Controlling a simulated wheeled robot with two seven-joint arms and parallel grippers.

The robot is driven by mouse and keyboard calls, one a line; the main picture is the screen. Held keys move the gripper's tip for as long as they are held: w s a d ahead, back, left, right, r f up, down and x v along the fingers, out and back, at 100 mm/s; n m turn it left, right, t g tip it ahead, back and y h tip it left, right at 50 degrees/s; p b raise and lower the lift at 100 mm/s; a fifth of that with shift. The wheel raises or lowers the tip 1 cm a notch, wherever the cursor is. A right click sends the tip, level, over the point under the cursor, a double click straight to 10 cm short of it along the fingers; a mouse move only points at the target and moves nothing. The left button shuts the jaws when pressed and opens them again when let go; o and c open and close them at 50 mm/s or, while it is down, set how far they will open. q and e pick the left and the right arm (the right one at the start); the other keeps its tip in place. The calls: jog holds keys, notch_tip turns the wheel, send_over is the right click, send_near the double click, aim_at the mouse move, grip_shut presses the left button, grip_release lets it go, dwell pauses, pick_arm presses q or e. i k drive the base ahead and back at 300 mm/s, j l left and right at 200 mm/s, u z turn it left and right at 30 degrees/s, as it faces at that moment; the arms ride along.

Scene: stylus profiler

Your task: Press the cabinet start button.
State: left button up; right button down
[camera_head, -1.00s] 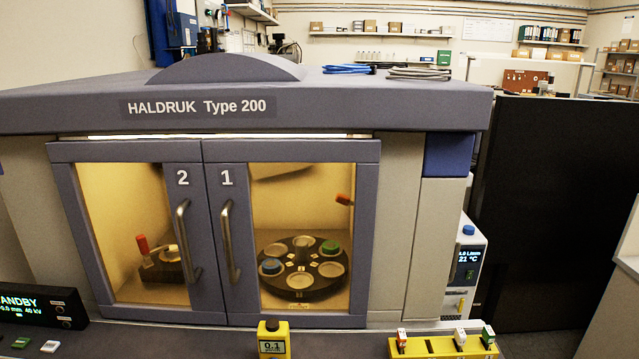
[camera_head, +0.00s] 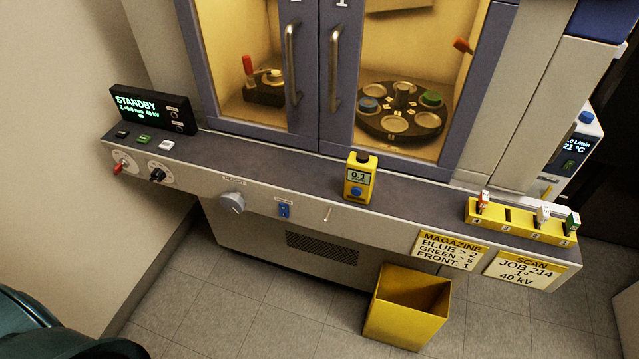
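The cabinet (camera_head: 476,85) stands ahead with both its doors shut. At the left end of its ledge, in front of the display (camera_head: 152,109) reading STANDBY, are a black button (camera_head: 122,133), a green button (camera_head: 145,139) and a white button (camera_head: 167,145). I cannot read any label that names one of them as start. Neither of my grippers is in view.
The ledge front carries a red-handled switch (camera_head: 120,167), a black knob (camera_head: 157,175), a grey knob (camera_head: 232,203) and a blue switch (camera_head: 284,210). A yellow meter (camera_head: 360,178) and yellow rack (camera_head: 507,221) stand on the ledge. A yellow bin (camera_head: 405,310) stands on the floor.

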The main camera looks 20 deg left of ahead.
aim_at(142, 138)
jog(key=u, duration=1.65)
